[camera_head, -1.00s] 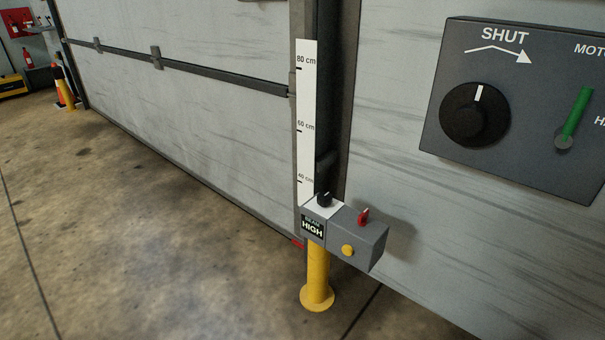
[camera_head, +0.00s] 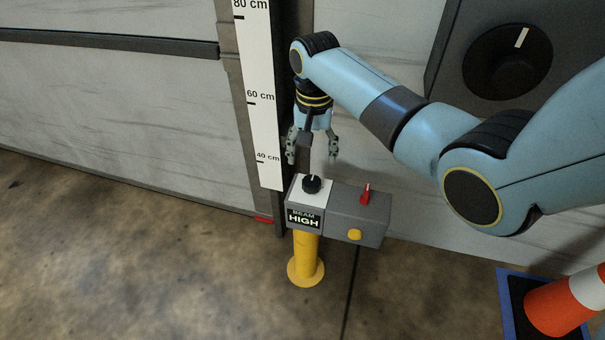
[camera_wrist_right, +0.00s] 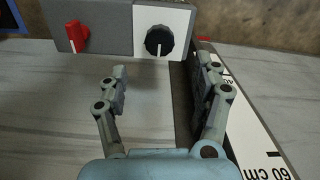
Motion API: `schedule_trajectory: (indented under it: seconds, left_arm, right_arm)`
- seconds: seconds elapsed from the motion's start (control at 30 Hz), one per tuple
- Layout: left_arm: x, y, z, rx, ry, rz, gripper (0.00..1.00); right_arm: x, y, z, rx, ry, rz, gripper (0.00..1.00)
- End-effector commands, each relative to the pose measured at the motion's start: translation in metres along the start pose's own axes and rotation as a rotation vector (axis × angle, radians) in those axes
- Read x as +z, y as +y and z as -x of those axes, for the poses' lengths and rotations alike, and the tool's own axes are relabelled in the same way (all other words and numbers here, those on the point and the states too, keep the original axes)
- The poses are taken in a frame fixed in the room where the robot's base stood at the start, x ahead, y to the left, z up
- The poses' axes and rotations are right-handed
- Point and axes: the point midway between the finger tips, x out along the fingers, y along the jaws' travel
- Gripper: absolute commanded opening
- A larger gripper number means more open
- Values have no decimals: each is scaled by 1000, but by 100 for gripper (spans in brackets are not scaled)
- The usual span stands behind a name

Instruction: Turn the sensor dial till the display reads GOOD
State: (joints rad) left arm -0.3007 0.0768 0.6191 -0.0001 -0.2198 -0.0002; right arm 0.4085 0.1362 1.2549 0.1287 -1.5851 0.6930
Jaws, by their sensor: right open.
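The sensor box's black dial (camera_head: 312,184) sits on a white plate on top of the box. The display (camera_head: 304,219) below it reads BEAM HIGH. My right gripper (camera_head: 312,160) is open, fingers pointing down, above and slightly behind the dial, not touching it. In the right wrist view the dial (camera_wrist_right: 159,41) lies beyond the open fingertips (camera_wrist_right: 161,75), roughly between them in line, with its white mark toward the gripper. My left gripper is not in view.
On the grey box beside the dial are a red switch (camera_head: 366,195) and a yellow button (camera_head: 355,235). A yellow post (camera_head: 306,258) carries the box. A height scale (camera_head: 262,110) stands close left of my gripper. An orange cone (camera_head: 560,307) is at lower right.

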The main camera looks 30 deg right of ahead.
Motion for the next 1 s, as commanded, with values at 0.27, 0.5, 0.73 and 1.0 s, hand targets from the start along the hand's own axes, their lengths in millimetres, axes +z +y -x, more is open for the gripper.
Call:
schedule_trajectory:
  seconds: [0.27,0.5,0.73,1.0]
  left_arm:
    - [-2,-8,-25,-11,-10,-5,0]
    - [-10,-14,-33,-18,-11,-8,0]
    - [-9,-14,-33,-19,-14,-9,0]
    - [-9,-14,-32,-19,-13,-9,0]
  right_arm:
    - [2,1,-63,3,-4,2,66]
    - [1,0,-88,1,-1,2,66]
    - [0,0,-89,-1,0,2,66]
    - [1,0,-89,0,0,2,44]
